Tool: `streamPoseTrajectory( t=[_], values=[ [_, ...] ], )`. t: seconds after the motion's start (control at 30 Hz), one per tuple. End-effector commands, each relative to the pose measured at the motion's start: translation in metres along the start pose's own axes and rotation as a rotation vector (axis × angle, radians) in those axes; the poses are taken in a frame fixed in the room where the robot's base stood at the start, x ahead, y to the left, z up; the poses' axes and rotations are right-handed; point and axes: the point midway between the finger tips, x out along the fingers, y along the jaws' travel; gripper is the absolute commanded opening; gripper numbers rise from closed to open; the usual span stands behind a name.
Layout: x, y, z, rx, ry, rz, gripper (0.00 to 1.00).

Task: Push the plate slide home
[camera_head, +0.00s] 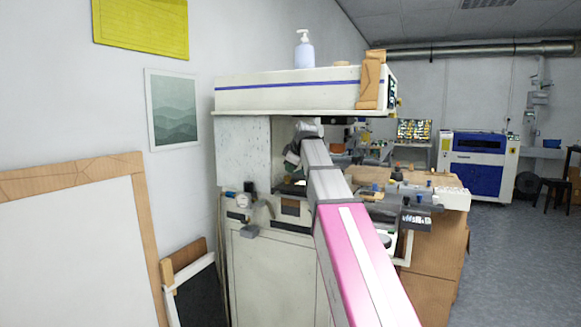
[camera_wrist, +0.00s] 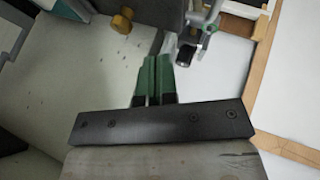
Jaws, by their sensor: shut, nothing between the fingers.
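The pad printer (camera_head: 243,150) is a pale cabinet machine with an open bay in front, left of centre in the head view. A dark flat part with a lighter top (camera_head: 291,188) sits low in the bay; I cannot tell for certain that it is the plate slide. My arm reaches into the bay and hides much of it. In the wrist view my gripper (camera_wrist: 160,62) has its two green fingers together, with nothing between them. A dark grey block (camera_wrist: 184,20) lies just beyond the fingertips. I cannot tell whether they touch it.
A gauge and valve fittings (camera_head: 243,201) stick out at the bay's front left. A pump bottle (camera_head: 304,52) stands on the printer's top. A cluttered bench (camera_head: 430,262) stands to the right. Framed boards (camera_head: 75,245) lean on the left. Floor (camera_head: 500,260) is free at the right.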

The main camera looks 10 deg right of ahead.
Motion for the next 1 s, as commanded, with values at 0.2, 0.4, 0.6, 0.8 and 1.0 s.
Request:
streamPoseTrajectory(
  t=[0.2,0.4,0.6,0.8,1.0],
  values=[
    [0.040,0.001,-0.001,0.000,-0.001,-0.001,0.00],
    [0.074,0.004,-0.001,0.001,-0.002,0.000,0.00],
    [0.084,0.029,-0.001,0.000,-0.001,0.001,0.00],
    [0.088,0.036,0.000,0.000,0.000,0.002,0.00],
    [0.088,0.036,0.000,0.000,0.000,0.002,0.00]
  ],
)
